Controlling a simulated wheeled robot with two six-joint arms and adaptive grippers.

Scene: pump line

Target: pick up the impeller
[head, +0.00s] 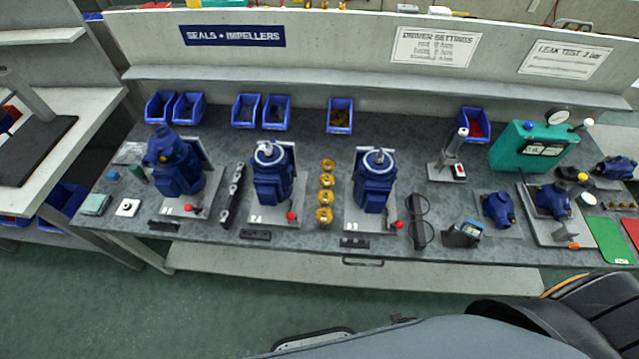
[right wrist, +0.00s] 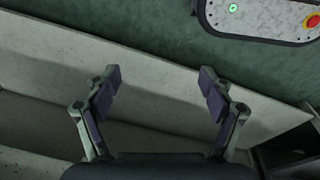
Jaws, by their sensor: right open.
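Several brass-coloured impellers stand in a row on the bench (head: 227,228) between two blue pumps in the head view; the nearest impeller (head: 324,215) is close to the front edge, and another impeller (head: 328,165) is at the back of the row. Nothing touches them. My right gripper (right wrist: 160,82) is open and empty in the right wrist view, with a pale shelf surface and green floor behind it. No impeller shows in that view. My left gripper is not seen in either view.
A blue pump (head: 272,180) stands left of the impellers and another blue pump (head: 374,185) right of them, each with a red knob in front. Safety glasses (head: 420,222) lie farther right. Blue bins (head: 340,116) line the back.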

